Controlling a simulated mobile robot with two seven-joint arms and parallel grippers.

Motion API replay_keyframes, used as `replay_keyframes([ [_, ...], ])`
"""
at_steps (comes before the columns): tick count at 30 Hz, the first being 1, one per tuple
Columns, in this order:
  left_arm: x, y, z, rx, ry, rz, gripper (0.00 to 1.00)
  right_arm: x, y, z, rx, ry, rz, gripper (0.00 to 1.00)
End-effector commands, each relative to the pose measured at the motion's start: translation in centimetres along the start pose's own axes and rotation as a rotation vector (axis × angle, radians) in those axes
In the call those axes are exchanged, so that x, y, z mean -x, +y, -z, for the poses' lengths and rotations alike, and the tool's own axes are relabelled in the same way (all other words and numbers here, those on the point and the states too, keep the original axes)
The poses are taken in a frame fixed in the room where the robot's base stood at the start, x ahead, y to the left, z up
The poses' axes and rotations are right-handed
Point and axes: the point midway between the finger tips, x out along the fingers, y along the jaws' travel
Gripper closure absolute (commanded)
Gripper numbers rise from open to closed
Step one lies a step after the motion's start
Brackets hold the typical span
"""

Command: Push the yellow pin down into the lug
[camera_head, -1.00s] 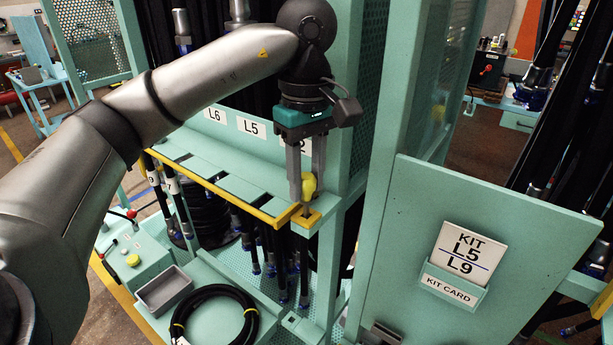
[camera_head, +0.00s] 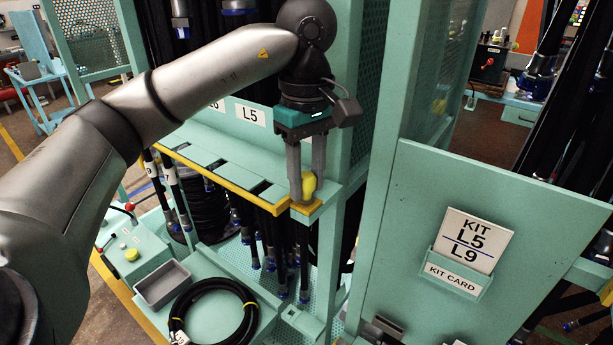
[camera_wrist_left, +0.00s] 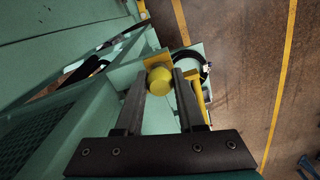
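The yellow pin (camera_head: 309,184) stands at the front corner of the green rack, with its rounded head showing. The yellow lug (camera_head: 305,206) is right below it, at the end of the rack's yellow bar. My left gripper (camera_head: 307,181) points down from above with one finger on each side of the pin head. In the left wrist view the pin head (camera_wrist_left: 160,80) fills the gap between the fingertips, above the yellow lug plate (camera_wrist_left: 157,60). The pin's shank is hidden, so its depth in the lug cannot be told. My right gripper is not in view.
The yellow bar (camera_head: 215,178) runs left from the lug along the rack front, with black hoses hanging below. A green panel with a kit card (camera_head: 466,246) stands to the right. A grey bin (camera_head: 162,284) and coiled hose (camera_head: 213,312) lie lower left.

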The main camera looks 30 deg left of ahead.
Motion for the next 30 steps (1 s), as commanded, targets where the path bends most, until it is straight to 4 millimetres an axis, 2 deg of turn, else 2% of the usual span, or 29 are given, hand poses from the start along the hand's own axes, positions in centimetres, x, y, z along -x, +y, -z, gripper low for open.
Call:
replay_keyframes([
  [1, 0.0, 0.0, 0.0, 0.0, 0.0, 0.0, 0.58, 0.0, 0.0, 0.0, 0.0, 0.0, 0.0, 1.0],
  [9, 0.0, 0.0, 0.0, 0.0, 0.0, 0.0, 0.27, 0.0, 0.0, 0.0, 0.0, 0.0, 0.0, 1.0],
  [20, 0.6, 0.1, 0.0, 0.0, 0.0, -0.001, 0.27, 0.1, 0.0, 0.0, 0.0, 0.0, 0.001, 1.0],
  [30, 6.0, 0.0, 0.0, 0.001, 0.002, -0.003, 0.27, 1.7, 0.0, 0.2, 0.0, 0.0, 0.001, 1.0],
])
